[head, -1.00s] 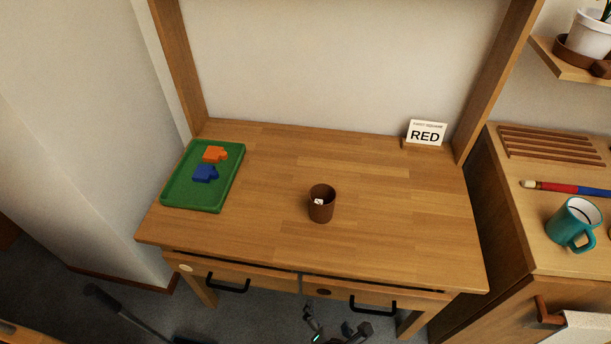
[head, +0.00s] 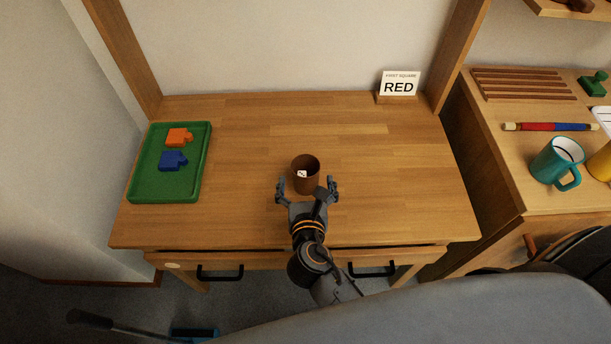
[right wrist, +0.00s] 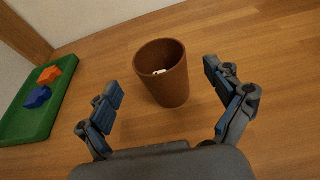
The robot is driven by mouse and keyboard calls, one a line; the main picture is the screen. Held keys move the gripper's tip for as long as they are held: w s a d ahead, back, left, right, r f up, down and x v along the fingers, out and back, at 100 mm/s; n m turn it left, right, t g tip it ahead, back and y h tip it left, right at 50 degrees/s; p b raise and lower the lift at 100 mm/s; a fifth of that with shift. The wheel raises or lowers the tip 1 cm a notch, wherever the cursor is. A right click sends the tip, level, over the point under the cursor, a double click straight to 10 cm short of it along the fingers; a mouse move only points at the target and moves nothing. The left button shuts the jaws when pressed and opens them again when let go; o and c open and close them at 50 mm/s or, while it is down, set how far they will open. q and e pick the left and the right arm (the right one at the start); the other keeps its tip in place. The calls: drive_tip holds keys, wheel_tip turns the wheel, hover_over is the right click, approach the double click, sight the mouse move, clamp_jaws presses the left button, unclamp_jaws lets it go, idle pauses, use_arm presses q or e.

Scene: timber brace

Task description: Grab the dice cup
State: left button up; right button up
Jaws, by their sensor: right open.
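The brown dice cup (head: 306,176) stands upright near the middle of the wooden table, with a white die (head: 302,174) showing inside. It also shows in the right wrist view (right wrist: 165,85), just beyond the fingers. My right gripper (head: 306,188) is open, with its two fingers spread at the near side of the cup, one toward each side. In the right wrist view my right gripper (right wrist: 165,97) shows a gap between each finger and the cup. My left gripper is not seen.
A green tray (head: 140,188) with an orange piece (head: 178,137) and a blue piece (head: 173,161) lies at the left. A "RED" sign (head: 400,84) stands at the back right. A teal mug (head: 552,163) is on the right-hand cabinet. Table around the cup is clear.

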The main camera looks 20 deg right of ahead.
sight(305, 158)
drive_tip(key=shift+w+d+r, duration=0.1)
drive_tip(key=shift+w+d, duration=0.1)
drive_tip(key=shift+w, duration=0.25)
drive_tip(key=x, duration=0.4)
drive_tip(key=shift+w+r, duration=0.15)
drive_tip(key=shift+w, duration=0.05)
drive_tip(key=shift+c, duration=0.3)
drive_tip(key=c, duration=1.2)
drive_tip(key=shift+r, duration=0.1)
